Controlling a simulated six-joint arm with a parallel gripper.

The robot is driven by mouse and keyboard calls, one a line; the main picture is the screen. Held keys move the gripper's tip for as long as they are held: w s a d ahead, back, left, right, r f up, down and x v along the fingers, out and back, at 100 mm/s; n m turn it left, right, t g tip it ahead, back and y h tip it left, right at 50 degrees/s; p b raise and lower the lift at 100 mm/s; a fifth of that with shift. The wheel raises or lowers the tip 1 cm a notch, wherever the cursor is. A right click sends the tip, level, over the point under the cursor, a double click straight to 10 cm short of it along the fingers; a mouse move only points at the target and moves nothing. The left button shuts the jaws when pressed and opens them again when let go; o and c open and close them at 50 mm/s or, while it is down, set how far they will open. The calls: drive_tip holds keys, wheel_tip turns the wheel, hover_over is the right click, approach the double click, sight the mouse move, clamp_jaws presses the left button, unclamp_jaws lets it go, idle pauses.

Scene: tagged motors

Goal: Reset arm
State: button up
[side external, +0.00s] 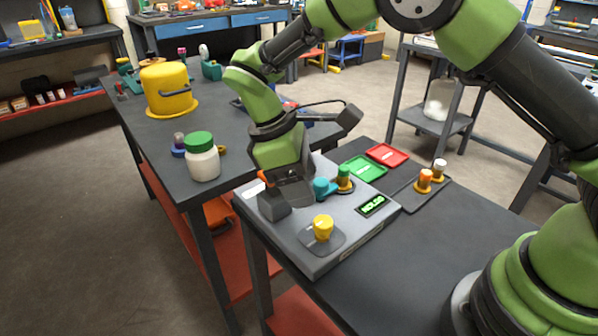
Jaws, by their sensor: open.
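My green arm reaches in from the right, and my gripper (287,192) points down over the left part of a grey box-shaped station (305,255). The gripper is open; the space between its fingers is partly hidden. A yellow motor (323,228) sits on a grey pad at the front. Whether the gripper touches the teal part is unclear. A small display (372,205) shows green text.
A green tray (364,169) and a red tray (386,155) lie behind the station. Orange (425,181) and white-topped (439,169) motors stand on a dark plate to the right. The front right tabletop is clear.

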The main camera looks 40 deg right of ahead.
drive_tip(key=shift+v, duration=0.75)
drive_tip(key=s+d+r+m+t+y, duration=0.2)
drive_tip(key=s+d+r+m, duration=0.15)
drive_tip(key=r, duration=0.35)
drive_tip(key=s+d+r+m+t+y, duration=0.2)
drive_tip(key=s+r+m, duration=0.15)
drive_tip(key=r, duration=0.45)
drive_tip(key=s+d+r+m+t+y, duration=0.1)
drive_tip(key=s+d+m+t, duration=0.2)
drive_tip(key=s+m+t, duration=0.3)
drive_tip(key=shift+s+d+r, duration=0.15)
drive_tip(key=shift+s+r, duration=0.1)
drive_tip(key=shift+s, duration=2.35)
